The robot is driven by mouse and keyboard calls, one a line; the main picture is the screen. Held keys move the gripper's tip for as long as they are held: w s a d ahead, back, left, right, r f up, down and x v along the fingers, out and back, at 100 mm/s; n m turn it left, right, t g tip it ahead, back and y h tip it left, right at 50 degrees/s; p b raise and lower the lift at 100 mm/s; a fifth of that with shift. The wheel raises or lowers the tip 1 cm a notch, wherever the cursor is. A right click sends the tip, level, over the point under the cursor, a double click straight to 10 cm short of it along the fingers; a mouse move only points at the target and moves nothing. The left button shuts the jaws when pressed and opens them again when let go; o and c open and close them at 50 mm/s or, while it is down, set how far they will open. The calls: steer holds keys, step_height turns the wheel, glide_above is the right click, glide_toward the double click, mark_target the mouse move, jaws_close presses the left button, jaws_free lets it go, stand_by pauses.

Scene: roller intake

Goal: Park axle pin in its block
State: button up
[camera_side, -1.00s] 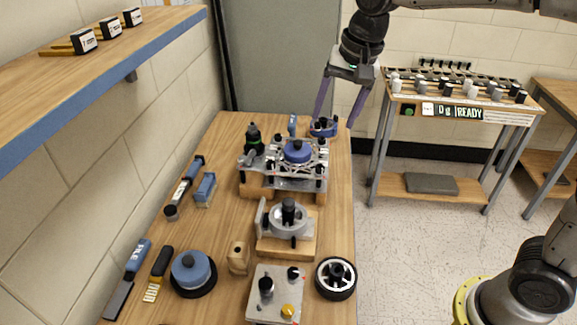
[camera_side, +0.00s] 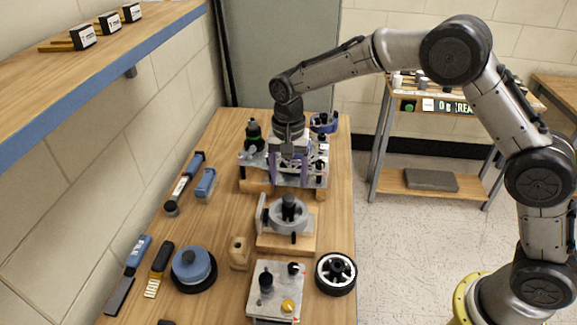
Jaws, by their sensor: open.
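My gripper (camera_side: 290,170) points down over the metal roller assembly (camera_side: 316,180) on the bench. Whether the fingers touch anything cannot be told. A small beige block (camera_side: 240,254) stands on the bench in front, with a dark spot on its top like a hole; it may be the pin's block. I cannot pick out the axle pin with certainty.
A grey fixture (camera_side: 290,215) on a wooden base stands before the assembly. A control box (camera_side: 262,301), a wheel (camera_side: 336,274) and a blue-topped disc (camera_side: 193,266) stand nearer. Hand tools line the left side. A shelf (camera_side: 100,62) overhangs the left edge.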

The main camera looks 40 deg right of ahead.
mark_target(289, 196)
steer(key=shift+f, duration=3.1)
steer(key=shift+r, duration=0.1)
jaws_close()
